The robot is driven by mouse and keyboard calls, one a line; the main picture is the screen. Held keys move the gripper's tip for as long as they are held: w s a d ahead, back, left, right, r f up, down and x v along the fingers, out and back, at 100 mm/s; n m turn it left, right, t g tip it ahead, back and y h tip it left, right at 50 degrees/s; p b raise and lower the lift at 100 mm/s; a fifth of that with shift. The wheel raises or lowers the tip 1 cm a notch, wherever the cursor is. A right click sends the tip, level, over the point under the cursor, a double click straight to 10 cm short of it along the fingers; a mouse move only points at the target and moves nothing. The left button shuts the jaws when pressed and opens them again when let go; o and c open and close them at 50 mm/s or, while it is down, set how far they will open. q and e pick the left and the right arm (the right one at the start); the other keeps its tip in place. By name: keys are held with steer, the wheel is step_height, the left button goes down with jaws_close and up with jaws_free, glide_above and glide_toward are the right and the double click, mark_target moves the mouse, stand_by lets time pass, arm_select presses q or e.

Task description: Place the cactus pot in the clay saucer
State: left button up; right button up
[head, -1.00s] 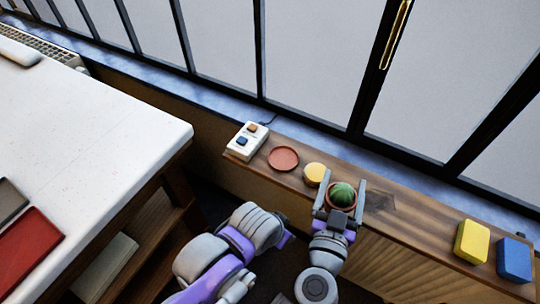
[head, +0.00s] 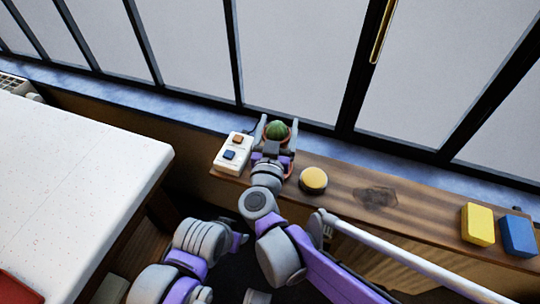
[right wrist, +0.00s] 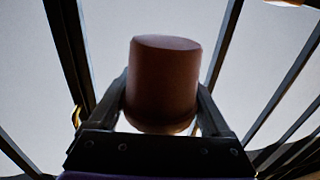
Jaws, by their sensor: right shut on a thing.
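The cactus pot, a terracotta pot with a round green cactus (head: 277,130), is between the fingers of my right gripper (head: 277,134). In the right wrist view the plain brown pot (right wrist: 163,82) sits between both fingers, which press on its sides. The clay saucer (head: 291,166) is mostly hidden behind my right gripper and wrist; only a reddish sliver shows at their right. The pot appears held above the shelf near the saucer; the exact gap and alignment cannot be told. My left gripper is not clearly seen.
A white box with an orange and a blue button (head: 233,153) stands close left of my right gripper. A round yellow thing (head: 313,180) is close right. Yellow (head: 477,224) and blue (head: 518,236) blocks stand at the shelf's right end. The window is behind.

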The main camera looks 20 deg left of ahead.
step_height(320, 180, down, 8)
steer(key=shift+r+b, duration=0.15)
steer(key=shift+b, duration=0.7)
steer(key=o, duration=1.3)
steer(key=shift+f, duration=0.2)
steer(key=shift+r, duration=0.1)
